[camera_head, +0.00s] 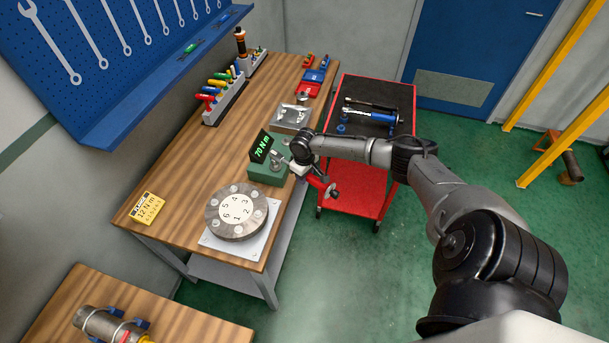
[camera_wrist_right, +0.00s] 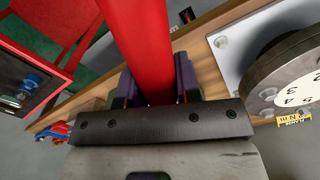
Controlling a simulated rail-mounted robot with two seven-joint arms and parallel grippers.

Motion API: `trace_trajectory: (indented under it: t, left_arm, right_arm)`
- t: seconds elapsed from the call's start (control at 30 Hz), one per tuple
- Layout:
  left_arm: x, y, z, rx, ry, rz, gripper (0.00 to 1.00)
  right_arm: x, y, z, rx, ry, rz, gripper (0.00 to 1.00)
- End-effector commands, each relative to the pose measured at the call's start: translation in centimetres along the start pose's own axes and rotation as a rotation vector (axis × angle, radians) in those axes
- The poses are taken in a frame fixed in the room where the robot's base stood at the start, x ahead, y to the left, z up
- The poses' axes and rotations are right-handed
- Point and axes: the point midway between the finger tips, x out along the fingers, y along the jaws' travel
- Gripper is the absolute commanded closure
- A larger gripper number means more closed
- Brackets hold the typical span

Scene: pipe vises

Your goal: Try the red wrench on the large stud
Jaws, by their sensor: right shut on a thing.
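The red wrench (camera_head: 321,185) is in my right gripper (camera_head: 304,168) at the right edge of the workbench. Its red handle sticks out past the gripper, toward the front right. In the right wrist view the red handle (camera_wrist_right: 138,45) runs between the two fingers, which are shut on it (camera_wrist_right: 155,88). A green block (camera_head: 267,174) with a black display reading 70 N m (camera_head: 263,148) stands just left of the gripper. A metallic piece (camera_head: 277,159) shows on it; I cannot tell whether this is the large stud or the wrench's head. My left gripper is not in view.
A round flange (camera_head: 235,228) numbered 1 to 6 sits on a plate in front of the block. A yellow 12 N m box (camera_head: 147,208) lies at left. A red cart (camera_head: 359,188) stands right of the bench (camera_head: 187,190).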

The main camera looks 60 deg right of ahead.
Motion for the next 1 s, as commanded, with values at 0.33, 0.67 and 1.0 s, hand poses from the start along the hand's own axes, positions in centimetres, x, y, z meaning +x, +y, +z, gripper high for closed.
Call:
trace_trajectory:
  t: [0.33,0.67,1.0]
  left_arm:
    - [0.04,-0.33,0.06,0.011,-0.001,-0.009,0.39]
    - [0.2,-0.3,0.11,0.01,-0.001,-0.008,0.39]
    - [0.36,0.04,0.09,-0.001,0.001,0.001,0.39]
  right_arm:
    - [0.0,0.01,-0.08,0.0,0.002,0.0,1.0]
    - [0.4,-0.01,-0.09,0.0,0.002,-0.001,1.0]
    - [0.83,-0.02,-0.09,0.0,0.003,-0.001,1.0]
